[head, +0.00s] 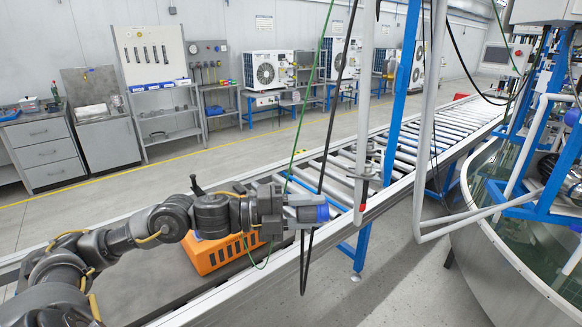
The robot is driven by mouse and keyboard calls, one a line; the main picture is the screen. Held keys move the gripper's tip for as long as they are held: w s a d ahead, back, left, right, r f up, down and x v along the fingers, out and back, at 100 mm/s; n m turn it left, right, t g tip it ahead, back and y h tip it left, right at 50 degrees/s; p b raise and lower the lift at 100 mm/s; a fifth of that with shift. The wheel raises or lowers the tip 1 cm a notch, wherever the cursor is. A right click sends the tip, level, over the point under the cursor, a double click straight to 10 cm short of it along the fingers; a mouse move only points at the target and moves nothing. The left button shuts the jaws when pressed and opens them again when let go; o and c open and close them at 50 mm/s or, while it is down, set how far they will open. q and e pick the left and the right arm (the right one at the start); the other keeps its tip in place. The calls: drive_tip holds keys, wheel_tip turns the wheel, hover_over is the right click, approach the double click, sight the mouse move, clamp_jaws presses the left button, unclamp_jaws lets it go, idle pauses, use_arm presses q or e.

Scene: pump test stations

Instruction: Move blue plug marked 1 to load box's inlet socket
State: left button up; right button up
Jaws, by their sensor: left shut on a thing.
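My left gripper (304,206) reaches in from the left over the conveyor. It is shut on a blue plug (317,214), which lies roughly level and points right. The mark on the plug cannot be read from here. A dark cable hangs close below the plug, but I cannot tell whether it joins it. I cannot make out the load box or its inlet socket in this view. My right gripper is not in view.
Black and green cables hang near the gripper. A white hanging pipe (424,120) and blue post (404,80) stand to the right. A round water tank (500,262) fills the right side.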

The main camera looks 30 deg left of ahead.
use_arm(q)
drive_tip(key=s+d+f+n+t+y, duration=0.1)
drive_tip(key=s+f+n+t+y, duration=0.1)
drive_tip(key=f, duration=0.6)
drive_tip(key=s+d+f+n+t+y, duration=0.2)
drive_tip(key=f+y, duration=0.1)
drive_tip(key=f, duration=0.5)
drive_tip(key=shift+d+n+y, duration=0.25)
drive_tip(key=shift+n+y, duration=0.05)
drive_tip(key=shift+f, duration=0.1)
